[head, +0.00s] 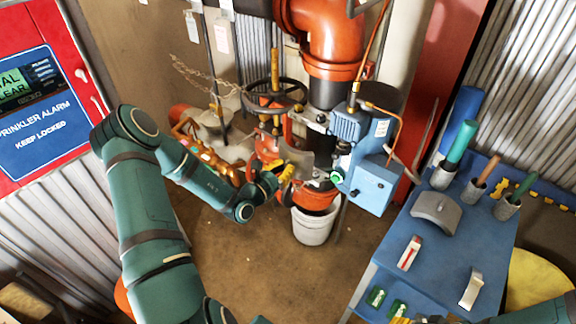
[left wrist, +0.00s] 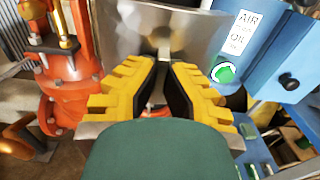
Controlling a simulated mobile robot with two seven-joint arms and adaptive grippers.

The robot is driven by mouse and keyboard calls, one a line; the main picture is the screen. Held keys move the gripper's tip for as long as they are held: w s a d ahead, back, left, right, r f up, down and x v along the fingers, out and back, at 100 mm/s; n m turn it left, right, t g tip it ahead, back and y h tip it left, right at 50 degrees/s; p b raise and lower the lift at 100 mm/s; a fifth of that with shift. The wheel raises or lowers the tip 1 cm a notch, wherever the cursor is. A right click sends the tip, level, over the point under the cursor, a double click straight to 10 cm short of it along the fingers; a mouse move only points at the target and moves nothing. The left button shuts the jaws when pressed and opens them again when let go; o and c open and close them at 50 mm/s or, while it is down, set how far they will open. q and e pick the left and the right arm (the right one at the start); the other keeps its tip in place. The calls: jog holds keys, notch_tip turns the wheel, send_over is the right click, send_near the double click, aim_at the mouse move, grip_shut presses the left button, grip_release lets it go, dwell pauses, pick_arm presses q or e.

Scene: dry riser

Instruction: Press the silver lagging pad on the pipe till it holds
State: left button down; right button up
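The silver lagging pad (left wrist: 150,32) is a curved, shiny plate standing upright right in front of my left fingers in the left wrist view. In the head view the pad (head: 297,157) is at the pipe, between the red valve body and the blue box. My left gripper (head: 284,172) has yellow fingers whose tips come close together on the middle of the pad in the left wrist view (left wrist: 164,62). It looks shut on the pad. The pad's back is hidden, so I cannot tell whether it touches the red pipe (head: 316,193).
A blue box (head: 370,183) with a green round button stands close right of the pad. A handwheel (head: 273,97) is above left. A white bucket (head: 314,226) is below. A blue table (head: 400,262) at right bears another grey curved pad (head: 436,211) and several tools in cups.

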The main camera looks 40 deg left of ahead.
pick_arm(q)
jog(key=shift+s, duration=0.1)
send_near(315, 143)
jog(key=shift+w+d+r, duration=0.1)
jog(key=shift+w, duration=2.55)
jog(key=shift+p, duration=0.35)
jog(key=shift+w, duration=0.5)
dwell(1.8)
jog(key=c, duration=1.1)
grip_release()
jog(key=shift+o, duration=0.2)
jog(key=s, duration=1.2)
jog(key=shift+a, duration=0.4)
